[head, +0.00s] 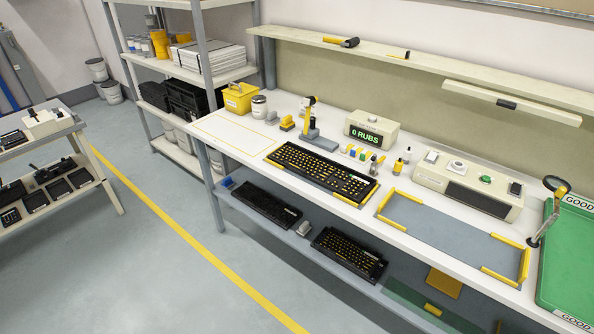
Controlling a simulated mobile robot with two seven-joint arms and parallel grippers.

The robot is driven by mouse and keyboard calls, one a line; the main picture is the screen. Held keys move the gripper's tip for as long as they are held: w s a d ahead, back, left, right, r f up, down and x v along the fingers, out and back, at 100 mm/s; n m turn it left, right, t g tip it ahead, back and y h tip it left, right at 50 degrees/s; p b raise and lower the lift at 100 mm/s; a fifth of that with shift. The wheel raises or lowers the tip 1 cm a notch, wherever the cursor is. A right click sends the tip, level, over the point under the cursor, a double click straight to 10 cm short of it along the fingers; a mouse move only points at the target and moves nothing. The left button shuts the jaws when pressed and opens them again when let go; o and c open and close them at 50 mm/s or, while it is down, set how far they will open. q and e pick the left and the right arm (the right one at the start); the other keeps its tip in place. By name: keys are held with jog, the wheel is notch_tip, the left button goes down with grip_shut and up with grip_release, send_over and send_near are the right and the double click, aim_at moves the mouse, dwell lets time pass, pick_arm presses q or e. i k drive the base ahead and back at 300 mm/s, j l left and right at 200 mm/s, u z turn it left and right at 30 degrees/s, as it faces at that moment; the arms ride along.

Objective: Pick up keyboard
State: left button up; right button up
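A black keyboard (321,172) with yellow-marked keys lies on the white workbench top, with yellow corner pieces at its edges. Two more dark keyboards lie on the blue-grey shelf under the bench: one (266,206) to the left and one (348,252) with yellowish keys to the right. A small grey object (303,229) sits between those two. Neither of my grippers is in the head view.
The workbench (410,240) also holds a display reading "0 RUBS" (371,131), a grey mat (440,233) with yellow corners, and a green tray (570,255) at right. A lever press (312,125) stands behind the keyboard. Floor (150,260) in front is open.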

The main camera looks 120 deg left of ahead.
aim_at(350, 184)
jog(key=u, duration=3.75)
